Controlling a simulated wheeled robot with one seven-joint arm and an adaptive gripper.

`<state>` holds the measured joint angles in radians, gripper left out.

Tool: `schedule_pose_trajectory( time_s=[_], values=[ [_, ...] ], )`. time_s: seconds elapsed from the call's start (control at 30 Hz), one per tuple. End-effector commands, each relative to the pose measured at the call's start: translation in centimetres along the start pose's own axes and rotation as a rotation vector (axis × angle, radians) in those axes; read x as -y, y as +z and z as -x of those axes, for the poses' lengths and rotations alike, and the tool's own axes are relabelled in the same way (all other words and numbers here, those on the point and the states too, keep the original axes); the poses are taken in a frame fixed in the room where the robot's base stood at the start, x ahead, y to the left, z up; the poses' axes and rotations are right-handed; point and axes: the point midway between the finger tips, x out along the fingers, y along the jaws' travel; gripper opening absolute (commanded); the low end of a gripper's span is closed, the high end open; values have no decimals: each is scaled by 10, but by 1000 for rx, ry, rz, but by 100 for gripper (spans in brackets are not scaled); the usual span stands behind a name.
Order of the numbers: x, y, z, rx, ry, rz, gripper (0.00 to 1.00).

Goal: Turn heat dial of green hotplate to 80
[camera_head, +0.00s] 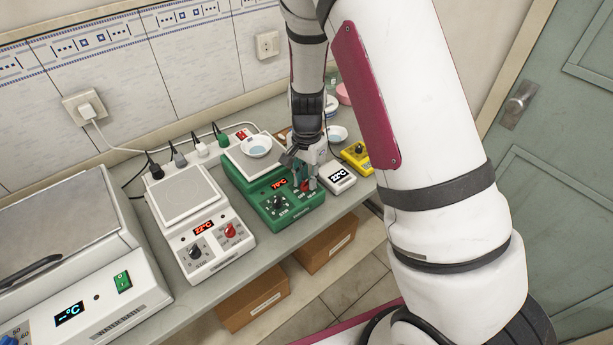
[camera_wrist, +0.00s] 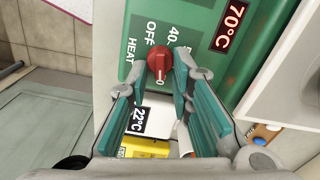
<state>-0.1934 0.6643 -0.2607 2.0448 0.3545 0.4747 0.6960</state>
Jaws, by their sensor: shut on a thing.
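The green hotplate (camera_head: 262,213) stands on the bench, its red display reading 70°C. Its red heat dial (camera_wrist: 159,62) shows in the wrist view, beside the printed marks HEAT, OFF and 40; its white pointer line faces the bottom of that picture. My gripper (camera_wrist: 160,70) is shut on the red dial, one fingertip on each side of it. In the head view my gripper (camera_head: 305,183) is at the right part of the hotplate's front panel and hides part of the dial. A black dial (camera_head: 279,203) is left of it.
A glass dish (camera_head: 257,146) sits on the green hotplate's top. A white meter (camera_head: 338,177) reading 22°C and a yellow device (camera_head: 357,155) stand close on the right. A white hotplate (camera_head: 181,194) is on the left, then a water bath (camera_head: 125,265).

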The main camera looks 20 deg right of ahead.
Motion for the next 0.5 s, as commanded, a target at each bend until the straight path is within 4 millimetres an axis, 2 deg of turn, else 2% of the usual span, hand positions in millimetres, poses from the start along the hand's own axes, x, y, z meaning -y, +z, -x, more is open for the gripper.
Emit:
schedule_pose_trajectory(
  time_s=[0.5],
  values=[
    [-4, 2, 1, -1, -1, -481, 0]
  ],
)
